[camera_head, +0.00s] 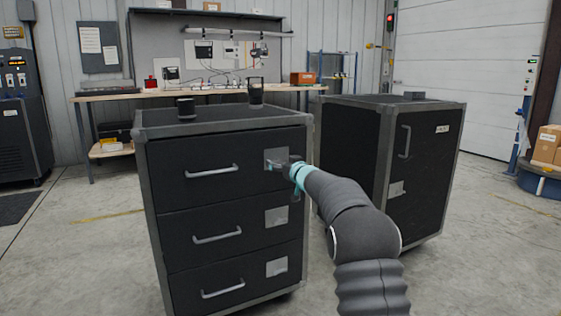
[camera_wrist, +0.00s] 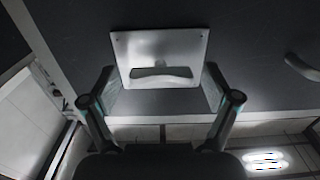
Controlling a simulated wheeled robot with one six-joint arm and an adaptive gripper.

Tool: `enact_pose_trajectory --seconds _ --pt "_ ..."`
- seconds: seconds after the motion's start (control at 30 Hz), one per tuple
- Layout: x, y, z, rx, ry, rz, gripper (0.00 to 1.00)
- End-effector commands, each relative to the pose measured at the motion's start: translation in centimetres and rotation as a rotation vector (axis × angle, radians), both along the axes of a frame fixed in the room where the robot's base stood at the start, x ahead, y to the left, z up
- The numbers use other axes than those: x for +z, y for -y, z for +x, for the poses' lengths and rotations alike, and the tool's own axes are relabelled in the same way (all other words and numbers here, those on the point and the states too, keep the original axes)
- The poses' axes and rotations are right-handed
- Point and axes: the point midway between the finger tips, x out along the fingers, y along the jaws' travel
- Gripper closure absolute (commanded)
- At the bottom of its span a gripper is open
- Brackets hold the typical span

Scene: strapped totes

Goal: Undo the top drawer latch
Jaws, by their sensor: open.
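The top drawer latch (camera_head: 273,154) is a pale metal plate at the right end of the top drawer (camera_head: 210,165) of the left black cabinet. In the wrist view the latch plate (camera_wrist: 160,45) is near the top middle, with a dark curved slot along one edge. My gripper (camera_head: 284,165) is right in front of the plate and partly hides it. In the wrist view my gripper (camera_wrist: 160,88) is open, with one finger on each side of the plate and nothing held. I cannot tell whether the fingers touch it.
The top drawer handle (camera_head: 212,171) is left of the latch. Two lower drawers have similar handles and plates. A second black cabinet (camera_head: 420,165) stands close on the right, beside my arm. Small dark items, including a cup (camera_head: 256,92), stand on the left cabinet.

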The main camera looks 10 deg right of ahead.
Motion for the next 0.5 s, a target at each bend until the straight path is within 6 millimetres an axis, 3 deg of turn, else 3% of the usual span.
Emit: enact_pose_trajectory --seconds 0.43,0.5 --pt "-0.02 -0.29 0.80 0.000 0.000 0.000 0.12" --pt "-0.01 -0.29 0.79 0.000 0.000 0.000 0.28"
